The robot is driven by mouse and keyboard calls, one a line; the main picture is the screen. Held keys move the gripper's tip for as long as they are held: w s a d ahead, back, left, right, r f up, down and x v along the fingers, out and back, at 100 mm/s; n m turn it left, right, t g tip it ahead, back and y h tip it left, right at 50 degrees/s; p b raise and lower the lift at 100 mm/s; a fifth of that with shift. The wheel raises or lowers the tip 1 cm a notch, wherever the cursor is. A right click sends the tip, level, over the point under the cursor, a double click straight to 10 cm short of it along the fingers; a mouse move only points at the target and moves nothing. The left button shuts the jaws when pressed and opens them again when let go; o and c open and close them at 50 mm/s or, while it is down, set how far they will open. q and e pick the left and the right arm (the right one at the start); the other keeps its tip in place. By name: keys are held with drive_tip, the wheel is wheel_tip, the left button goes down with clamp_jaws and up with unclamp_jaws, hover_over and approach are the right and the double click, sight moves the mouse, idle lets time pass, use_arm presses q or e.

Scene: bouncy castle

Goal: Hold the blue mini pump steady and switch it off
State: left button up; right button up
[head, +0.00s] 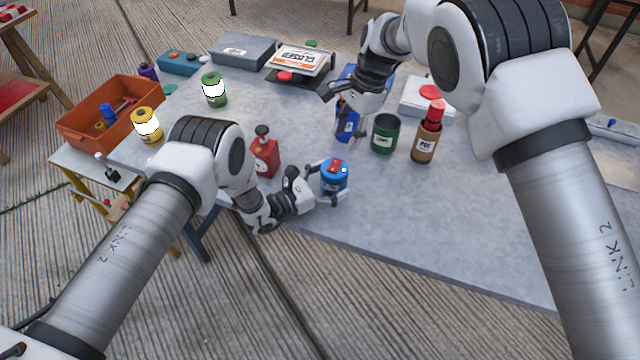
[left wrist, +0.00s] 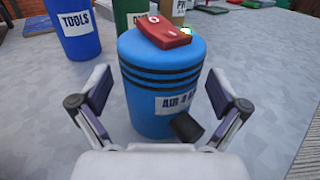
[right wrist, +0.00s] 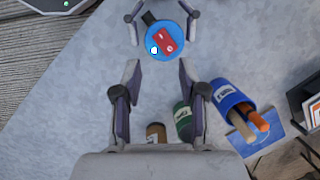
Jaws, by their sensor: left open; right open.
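The blue mini pump (head: 334,181) stands upright near the front edge of the table, with a red rocker switch (left wrist: 163,31) on top and a small lit spot beside it. In the left wrist view the pump (left wrist: 160,75) has black bands, a white label and a dark nozzle. My left gripper (head: 325,184) is open, its fingers on either side of the pump; I cannot tell whether they touch it. My right gripper (head: 338,105) is open and empty, higher up and farther back over the table. The pump's top also shows in the right wrist view (right wrist: 151,42), beyond the right fingers (right wrist: 158,80).
A red bottle (head: 265,158) stands left of the pump. Behind are a blue tools cup (left wrist: 74,28), a green cup (head: 385,134) and a brown cup (head: 425,143) with a red item. An orange bin (head: 85,128) is at far left. The front right of the table is clear.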

drive_tip(key=shift+s+a, duration=0.1)
use_arm(q)
drive_tip(key=c, duration=1.7)
drive_tip(key=shift+o, duration=0.2)
use_arm(e)
drive_tip(key=c, duration=0.4)
drive_tip(key=w+d+n+t+h, duration=0.1)
drive_tip(key=w+d, duration=0.1)
drive_tip(key=d, duration=0.1)
drive_tip(key=w+d+n+t+h, duration=0.1)
drive_tip(key=d, duration=0.3)
drive_tip(key=w+d+n+t+h, duration=0.1)
drive_tip(key=w+d+t+h, duration=0.1)
drive_tip(key=d, duration=0.2)
drive_tip(key=shift+w+f, duration=0.25)
drive_tip(key=shift+w, duration=0.1)
clamp_jaws()
drive_tip(key=w+d+r+n+t, duration=0.3)
drive_tip(key=w+d+n+t, duration=0.15)
drive_tip(key=n, duration=0.45)
drive_tip(key=s+a+n+g+y, duration=0.3)
drive_tip(key=s+a+n+y, duration=0.6)
drive_tip(key=s+n, duration=0.4)
drive_tip(key=shift+a+r+n, duration=0.2)
drive_tip(key=shift+a+n, duration=0.1)
drive_tip(key=shift+a, duration=0.05)
drive_tip(key=shift+s+g, duration=0.1)
drive_tip(key=shift+g, duration=0.15)
